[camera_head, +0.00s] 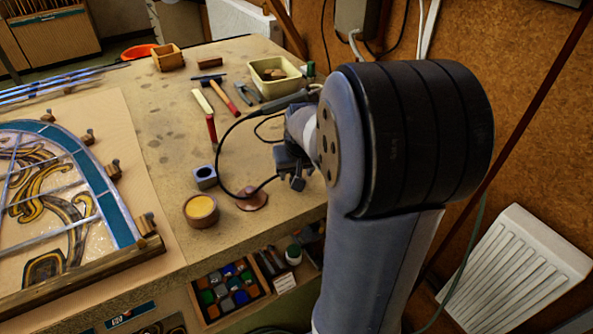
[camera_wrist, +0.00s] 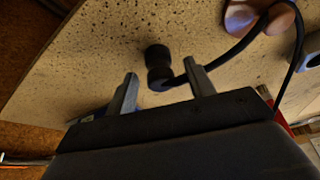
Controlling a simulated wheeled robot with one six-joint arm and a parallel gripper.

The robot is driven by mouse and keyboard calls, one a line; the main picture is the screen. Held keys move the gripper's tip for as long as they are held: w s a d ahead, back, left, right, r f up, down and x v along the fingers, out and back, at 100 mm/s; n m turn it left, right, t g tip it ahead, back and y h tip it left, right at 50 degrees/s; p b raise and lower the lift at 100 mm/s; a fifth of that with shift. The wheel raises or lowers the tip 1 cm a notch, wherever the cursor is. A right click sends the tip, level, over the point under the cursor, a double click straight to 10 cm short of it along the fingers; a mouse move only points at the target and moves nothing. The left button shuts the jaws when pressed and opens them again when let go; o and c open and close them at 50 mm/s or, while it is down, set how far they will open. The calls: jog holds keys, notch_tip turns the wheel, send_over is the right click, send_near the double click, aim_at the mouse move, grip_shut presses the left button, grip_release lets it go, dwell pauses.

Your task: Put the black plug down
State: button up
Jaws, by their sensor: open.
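The black plug (camera_wrist: 157,66) is on the speckled bench top in the wrist view, with its black cable (camera_wrist: 228,55) running to the upper right. My gripper (camera_wrist: 164,80) is open, one finger on either side of the plug's cable end, with a gap on both sides. The plug's thick head lies beyond the fingertips. In the head view my gripper (camera_head: 288,168) is low over the right edge of the bench (camera_head: 165,120). There the cable leads to it past a copper-coloured round piece (camera_head: 252,200), and I cannot clearly make out the plug.
A wooden bowl with yellow contents (camera_head: 201,211) and a small grey block (camera_head: 204,177) stand left of the copper piece. Hammers (camera_head: 229,101), other tools and a cream tray (camera_head: 273,77) lie farther back. The leaded panel (camera_head: 60,205) fills the left. An open drawer (camera_head: 233,291) sits below.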

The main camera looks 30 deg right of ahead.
jog(key=v, duration=1.1)
jog(key=shift+s+r+p, duration=0.2)
jog(key=shift+r+p, duration=0.1)
jog(key=shift+r, duration=0.05)
jog(key=x, duration=1.2)
jog(key=shift+b, duration=0.35)
jog(key=shift+w+r, duration=0.2)
jog(key=shift+r, duration=0.15)
jog(key=shift+s+r, duration=0.1)
jog(key=shift+r, duration=1.45)
